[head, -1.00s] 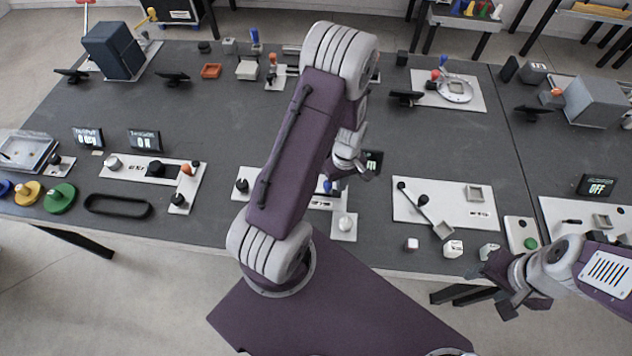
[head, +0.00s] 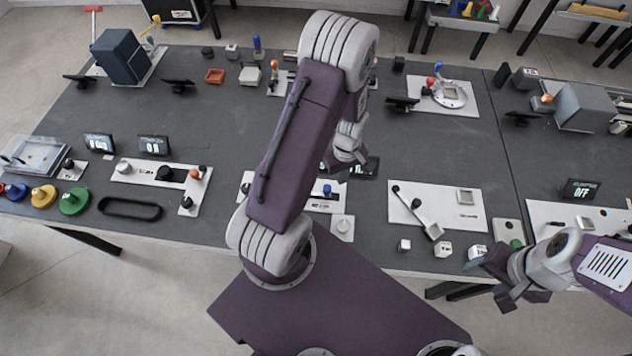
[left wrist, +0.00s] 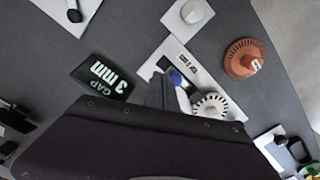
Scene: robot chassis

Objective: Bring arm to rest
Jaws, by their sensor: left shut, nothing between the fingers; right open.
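My left arm, purple with grey joints, rises through the middle of the head view. Its gripper (head: 350,158) hangs above the middle of the table, partly hidden by the arm. It is shut and empty. In the left wrist view the dark gripper fingers (left wrist: 163,92) show in front of the housing, over a white plate with a blue knob (left wrist: 177,77). I cannot tell how high they are above it. My right gripper (head: 488,280) is open and empty in front of the table's near edge at the right.
The dark table (head: 240,125) carries several fixtures. A display reading "GAP 3 mm" (left wrist: 103,77) and an orange dial (left wrist: 245,58) lie near my left gripper.

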